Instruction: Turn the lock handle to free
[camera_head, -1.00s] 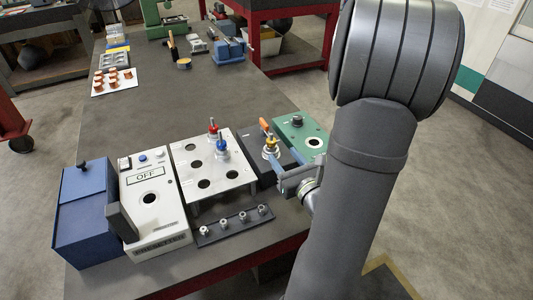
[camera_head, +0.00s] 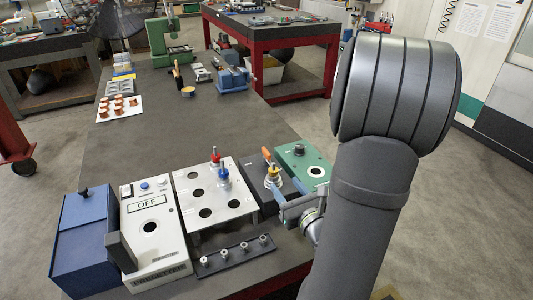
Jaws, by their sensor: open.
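An orange handle (camera_head: 267,154) stands on a dark block (camera_head: 254,176) on the bench, between a white plate and a green box. Beside it a yellow-topped metal piece (camera_head: 273,171) stands upright. I cannot tell how the handle is turned. My gripper (camera_head: 289,189) is at the near side of the dark block, its bluish fingers apart, close to the yellow-topped piece. It is open, with nothing visibly held. My arm rises at the right and hides what lies behind it.
A green box (camera_head: 300,158) with a round hole is right of the block. Left are the white plate (camera_head: 190,203) with red and blue plungers, an OFF panel (camera_head: 165,236) and a blue box (camera_head: 82,250). A stud rail (camera_head: 235,256) lies in front. The bench's middle is clear.

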